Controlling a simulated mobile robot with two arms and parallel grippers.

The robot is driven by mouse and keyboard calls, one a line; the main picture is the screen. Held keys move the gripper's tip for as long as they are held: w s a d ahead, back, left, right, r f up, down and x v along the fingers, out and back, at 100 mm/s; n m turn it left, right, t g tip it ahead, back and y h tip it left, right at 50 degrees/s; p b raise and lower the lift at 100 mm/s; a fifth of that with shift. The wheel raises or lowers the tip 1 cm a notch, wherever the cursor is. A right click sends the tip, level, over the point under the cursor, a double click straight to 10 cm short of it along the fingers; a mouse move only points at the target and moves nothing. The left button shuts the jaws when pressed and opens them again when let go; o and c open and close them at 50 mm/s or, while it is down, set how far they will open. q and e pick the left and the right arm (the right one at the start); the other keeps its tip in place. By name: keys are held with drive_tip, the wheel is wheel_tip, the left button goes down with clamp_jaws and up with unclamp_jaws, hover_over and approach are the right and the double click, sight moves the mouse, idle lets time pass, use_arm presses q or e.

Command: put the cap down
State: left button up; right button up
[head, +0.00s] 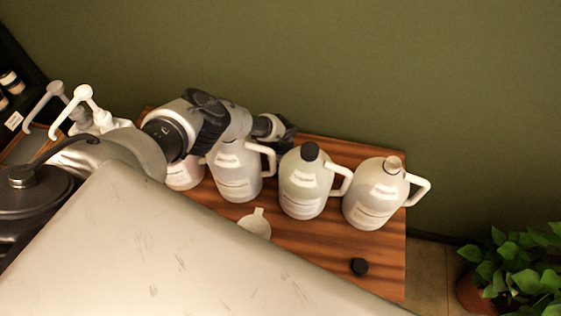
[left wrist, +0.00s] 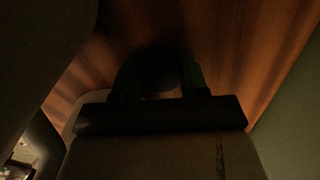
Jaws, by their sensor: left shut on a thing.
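My left gripper (head: 284,134) reaches over the row of jugs from the left, at the back edge of the wooden table. In the left wrist view the left gripper (left wrist: 160,88) is shut on a dark round cap (left wrist: 160,68), in deep shadow, with wood grain beyond it. The held cap cannot be made out in the head view. Another black cap (head: 360,266) lies on the table at the front right. A third black cap (head: 310,151) sits on a greenish jug (head: 303,186). My right gripper is not in view.
The wooden table (head: 330,262) also holds an uncapped jug (head: 374,200) at the right, another jug (head: 234,176) under my arm and a small white scoop-like piece (head: 255,224). White pumps (head: 83,95) stand at the left. The table's front right is mostly clear.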

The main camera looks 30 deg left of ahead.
use_arm(q)
drive_tip(key=shift+f, duration=0.1)
drive_tip(key=shift+f+b, duration=0.35)
drive_tip(key=shift+f, duration=0.05)
drive_tip(key=o, duration=1)
drive_tip(key=shift+r, duration=0.1)
wheel_tip(320, 180, up, 6)
drive_tip(key=p, duration=0.3)
drive_tip(key=shift+r, duration=3.45)
drive_tip(key=shift+w, duration=0.1)
